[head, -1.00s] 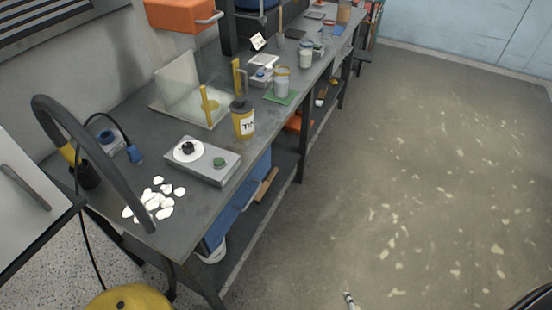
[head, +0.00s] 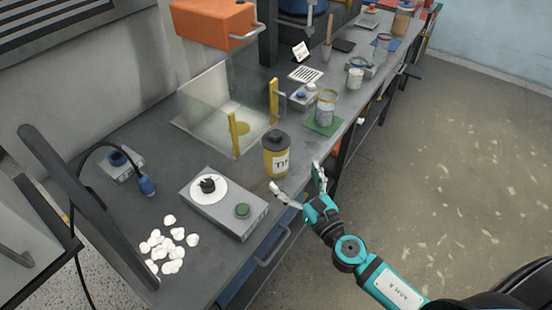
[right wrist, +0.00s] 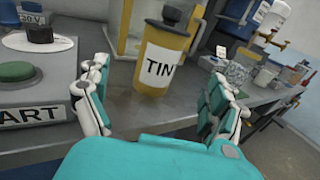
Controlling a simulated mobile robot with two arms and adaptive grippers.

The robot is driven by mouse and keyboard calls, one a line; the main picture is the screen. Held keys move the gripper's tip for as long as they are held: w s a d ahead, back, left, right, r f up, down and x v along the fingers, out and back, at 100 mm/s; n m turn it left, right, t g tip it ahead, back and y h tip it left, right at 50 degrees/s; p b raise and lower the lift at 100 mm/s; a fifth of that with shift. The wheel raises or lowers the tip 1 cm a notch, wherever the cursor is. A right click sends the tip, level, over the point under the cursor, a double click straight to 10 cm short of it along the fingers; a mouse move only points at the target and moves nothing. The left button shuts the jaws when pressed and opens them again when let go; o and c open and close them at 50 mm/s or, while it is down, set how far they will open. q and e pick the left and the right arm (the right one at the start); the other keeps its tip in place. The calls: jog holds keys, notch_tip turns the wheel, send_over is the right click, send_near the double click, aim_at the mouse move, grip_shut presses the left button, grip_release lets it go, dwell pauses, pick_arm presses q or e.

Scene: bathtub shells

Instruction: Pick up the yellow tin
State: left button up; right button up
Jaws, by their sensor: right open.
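The yellow tin (head: 277,154) has a dark lid and a white label. It stands upright on the grey workbench (head: 150,195) near its front edge. In the right wrist view the tin (right wrist: 163,58) shows its "TIN" label and stands ahead, between the two fingers. My right gripper (head: 298,187) is open and empty, just in front of the tin at the bench edge. It also shows at the bottom of the right wrist view (right wrist: 160,105), apart from the tin. My left gripper is not in view.
A grey box with a white dial and green button (head: 225,203) stands left of the tin. Behind are a clear-walled tray with yellow posts (head: 232,128) and a jar (head: 325,108) on a green mat. White shells (head: 172,245) lie front left. An orange box (head: 212,22) hangs above.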

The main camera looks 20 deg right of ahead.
aim_at(282, 160)
jog(key=w, duration=0.5)
jog(key=shift+a+p, duration=0.35)
jog(key=shift+a, duration=0.05)
jog(key=shift+w+a, duration=0.1)
jog(key=shift+w, duration=0.3)
jog(key=w, duration=0.2)
jog(key=w+a, duration=0.1)
jog(key=w, duration=0.2)
jog(key=shift+p, duration=0.35)
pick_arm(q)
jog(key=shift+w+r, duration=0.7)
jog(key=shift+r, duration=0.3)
pick_arm(e)
jog(key=shift+c, duration=0.3)
jog(key=shift+c, duration=1.1)
jog(key=c, duration=1.4)
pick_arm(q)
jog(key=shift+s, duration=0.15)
pick_arm(e)
jog(key=shift+r, duration=0.15)
jog(key=shift+c, duration=0.5)
